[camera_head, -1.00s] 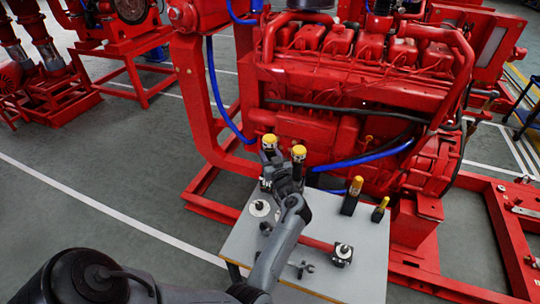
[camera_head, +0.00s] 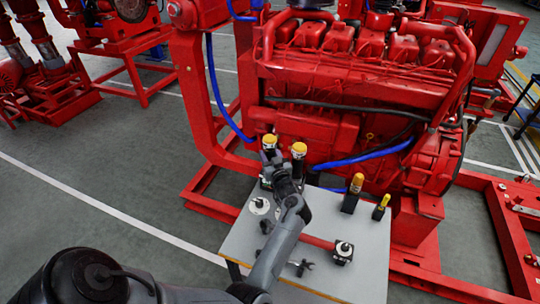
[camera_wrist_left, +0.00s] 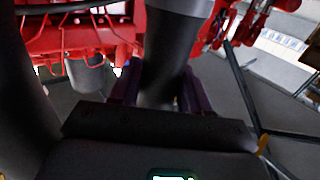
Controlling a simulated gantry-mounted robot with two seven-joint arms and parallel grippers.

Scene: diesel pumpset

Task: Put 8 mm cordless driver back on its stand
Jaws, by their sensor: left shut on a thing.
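Two dark upright drivers with yellow tops stand at the back left of the grey table; one yellow top (camera_head: 269,141) is on the left and the other (camera_head: 299,149) on the right. I cannot tell which is the 8 mm one. My left gripper (camera_head: 278,163) is at these two drivers. In the left wrist view its fingers (camera_wrist_left: 160,88) are shut on a dark cylindrical driver body (camera_wrist_left: 165,55) with a grey upper part. Another dark cylinder (camera_wrist_left: 22,110) is close on the left there. The driver bases and the stand are largely hidden by my arm. My right gripper is out of view.
The grey table (camera_head: 357,285) bears two smaller yellow-topped tools (camera_head: 353,193) (camera_head: 381,207), a black block with a knob (camera_head: 343,252), a wrench (camera_head: 301,267) and a pale disc (camera_head: 259,206). The red engine (camera_head: 350,90) rises right behind the table.

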